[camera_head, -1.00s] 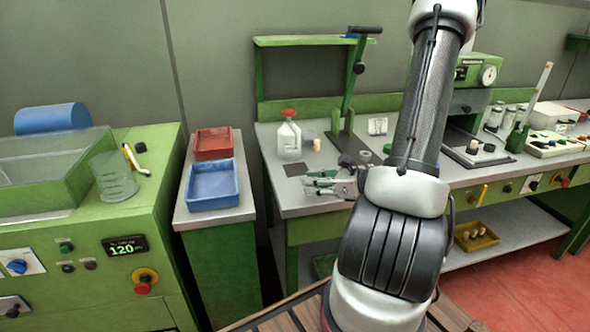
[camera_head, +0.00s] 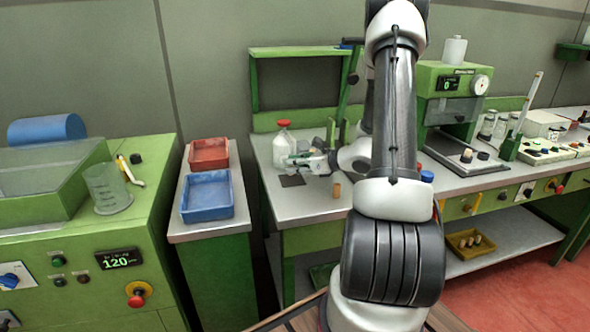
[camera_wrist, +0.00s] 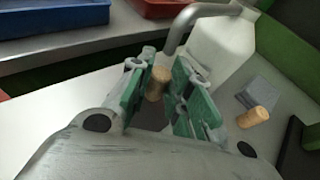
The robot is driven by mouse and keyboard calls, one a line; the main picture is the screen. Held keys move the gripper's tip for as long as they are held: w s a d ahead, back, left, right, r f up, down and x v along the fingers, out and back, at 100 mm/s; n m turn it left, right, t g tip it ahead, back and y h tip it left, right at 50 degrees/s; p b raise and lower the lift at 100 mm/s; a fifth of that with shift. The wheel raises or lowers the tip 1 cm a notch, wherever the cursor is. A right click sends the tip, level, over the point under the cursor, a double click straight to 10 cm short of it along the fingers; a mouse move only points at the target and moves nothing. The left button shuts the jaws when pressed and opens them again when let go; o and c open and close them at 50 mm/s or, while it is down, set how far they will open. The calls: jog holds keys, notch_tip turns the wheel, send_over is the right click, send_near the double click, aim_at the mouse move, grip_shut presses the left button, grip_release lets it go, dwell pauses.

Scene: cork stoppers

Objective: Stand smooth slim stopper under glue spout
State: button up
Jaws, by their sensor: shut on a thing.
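My gripper (camera_head: 303,161) is above the bench beside the white glue bottle (camera_head: 285,137) with the red cap. In the wrist view its green fingers (camera_wrist: 160,92) are shut on a slim tan stopper (camera_wrist: 157,84), which looks about upright. The grey bent spout (camera_wrist: 176,38) of the glue bottle (camera_wrist: 222,48) comes down close to the stopper's top; whether they touch I cannot tell. A dark plate (camera_head: 292,181) lies below the gripper.
A loose cork (camera_wrist: 253,117) is right of the fingers, near a grey square (camera_wrist: 260,92). Another cork (camera_head: 337,190) stands near the bench's front edge. Blue (camera_head: 207,193) and red (camera_head: 209,154) trays stand left.

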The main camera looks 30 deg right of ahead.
jog(key=shift+s+f, duration=0.15)
jog(key=shift+f, duration=0.6)
jog(key=o, duration=0.7)
jog(key=shift+f, duration=0.1)
jog(key=shift+c, duration=0.2)
